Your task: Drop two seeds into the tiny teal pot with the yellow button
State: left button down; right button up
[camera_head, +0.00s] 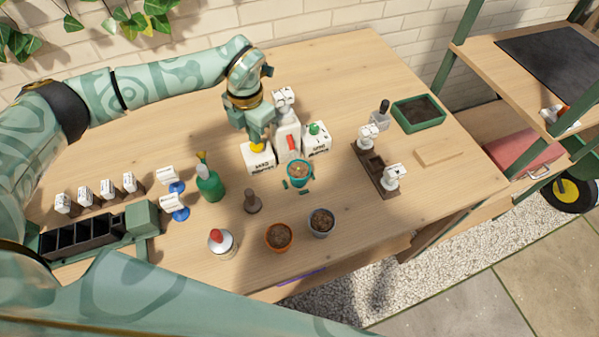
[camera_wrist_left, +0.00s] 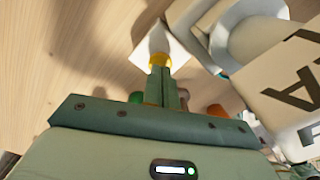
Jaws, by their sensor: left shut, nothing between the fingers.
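A white box dispenser (camera_head: 259,158) with dark lettering stands mid-table, its yellow button (camera_head: 257,148) on top. My left gripper (camera_head: 255,138) is right above this button, pointing down, its fingers shut and empty. In the left wrist view the shut fingers (camera_wrist_left: 161,82) end at the yellow button (camera_wrist_left: 159,60); they look in contact or nearly so. The small teal pot (camera_head: 300,175) stands upright, holding dark soil, in front of the white dispensers. Seeds are too small to make out in it. My right gripper is not in view.
A red-button dispenser (camera_head: 287,140) and a green-button dispenser (camera_head: 316,137) stand alongside. Small green pieces (camera_head: 304,191) lie by the pot. An orange pot (camera_head: 279,237), a grey pot (camera_head: 321,222) and a green bottle (camera_head: 210,185) stand nearer. The far tabletop is clear.

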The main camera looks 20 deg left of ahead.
pick_arm(q)
jog(key=shift+r, duration=0.35)
jog(key=shift+f, duration=0.2)
jog(key=shift+f+b, duration=0.5)
jog(key=shift+f, duration=0.8)
jog(key=shift+r, duration=0.2)
jog(key=shift+r+p, duration=1.1)
jog(key=shift+r, duration=0.1)
notch_tip(320, 180, up, 5)
jog(key=p, duration=0.4)
